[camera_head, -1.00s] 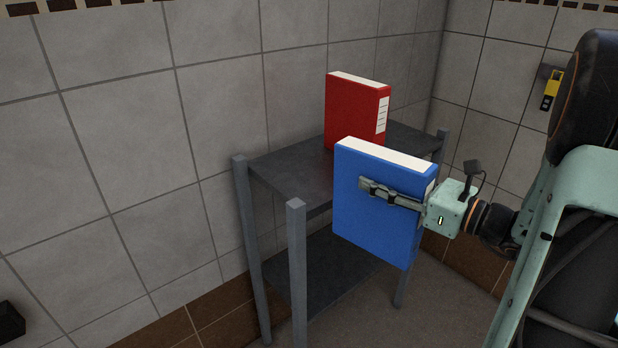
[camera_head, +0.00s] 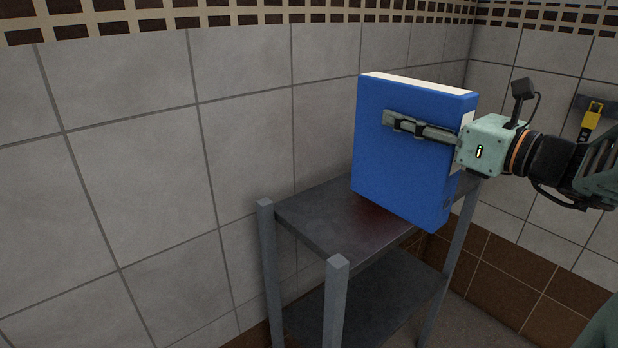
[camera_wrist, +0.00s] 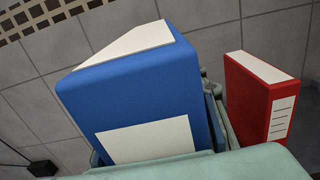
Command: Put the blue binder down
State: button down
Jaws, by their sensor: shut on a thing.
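The blue binder (camera_head: 405,165) is upright in the head view, in front of and above the right part of the grey shelf's top (camera_head: 335,215). My gripper (camera_head: 420,128) is shut on it from the right side, one finger lying across its near face. The other finger is hidden behind the binder. In the wrist view the blue binder (camera_wrist: 185,85) fills the middle, with a white label on its spine. The head view does not show clearly whether its bottom touches the shelf; it looks raised.
A red binder (camera_wrist: 262,100) stands right of the blue one in the wrist view; in the head view the blue binder hides it. The left part of the shelf top is clear. Corner posts (camera_head: 337,300) rise slightly above the top. A tiled wall (camera_head: 150,150) stands behind.

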jog(key=w+a+f, duration=0.1)
jog(key=w, duration=0.1)
jog(key=w+a+f, duration=0.1)
jog(key=w+a, duration=0.1)
jog(key=w, duration=0.1)
jog(key=w+a+f, duration=0.1)
jog(key=w, duration=0.2)
jog(key=shift+a+f, duration=0.3)
jog(key=shift+a, duration=0.1)
jog(key=w+a+f, duration=0.2)
jog(key=w+f, duration=0.2)
jog(key=f, duration=0.5)
jog(key=shift+w+a+p, duration=0.3)
jog(key=shift+w+a, duration=0.05)
jog(key=shift+w, duration=0.05)
jog(key=shift+f, duration=0.15)
jog(key=shift+f, duration=0.15)
jog(key=c, duration=1.2)
grip_release()
